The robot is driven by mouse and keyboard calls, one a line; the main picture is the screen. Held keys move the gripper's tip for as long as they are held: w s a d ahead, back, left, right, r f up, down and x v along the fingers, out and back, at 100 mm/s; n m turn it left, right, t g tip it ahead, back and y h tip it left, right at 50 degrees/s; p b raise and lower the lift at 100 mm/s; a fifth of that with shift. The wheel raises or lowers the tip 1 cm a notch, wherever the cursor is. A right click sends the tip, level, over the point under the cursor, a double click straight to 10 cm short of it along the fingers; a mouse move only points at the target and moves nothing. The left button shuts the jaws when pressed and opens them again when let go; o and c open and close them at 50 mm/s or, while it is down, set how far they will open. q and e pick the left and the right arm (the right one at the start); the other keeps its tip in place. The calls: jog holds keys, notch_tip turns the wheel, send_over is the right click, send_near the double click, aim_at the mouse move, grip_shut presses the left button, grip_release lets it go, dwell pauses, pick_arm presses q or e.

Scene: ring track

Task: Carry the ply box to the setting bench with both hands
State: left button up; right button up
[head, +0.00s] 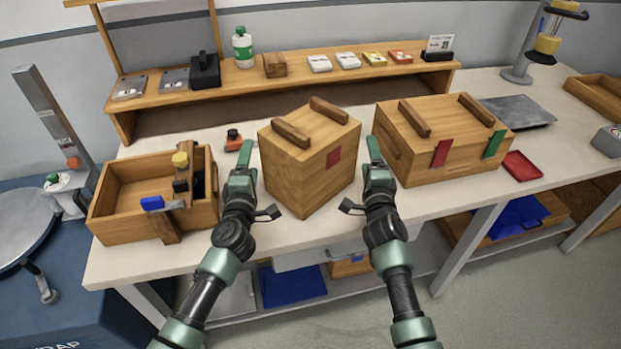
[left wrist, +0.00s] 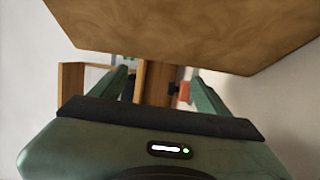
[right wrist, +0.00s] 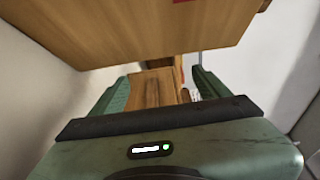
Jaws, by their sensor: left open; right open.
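A square ply box (head: 300,165) with two battens on its lid and a red label stands on the long white-topped bench (head: 330,232), one corner towards me. My left gripper (head: 242,178) is open beside its left side, and my right gripper (head: 376,160) is open beside its right side. Both look empty, and the box appears apart from them. The box's underside edge fills the top of the left wrist view (left wrist: 190,30) and the right wrist view (right wrist: 130,30). No label shows which bench is the setting bench.
A wider wooden box (head: 410,150) with red and green tags stands close on the right. An open wooden tray (head: 115,215) with tools is at the left. A shelf (head: 290,78) runs behind. A red tray (head: 521,166) lies at the right.

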pick_arm(q)
jog(key=s, duration=1)
jog(key=shift+s, duration=0.25)
pick_arm(e)
jog(key=s, duration=1.2)
jog(key=shift+s, duration=0.1)
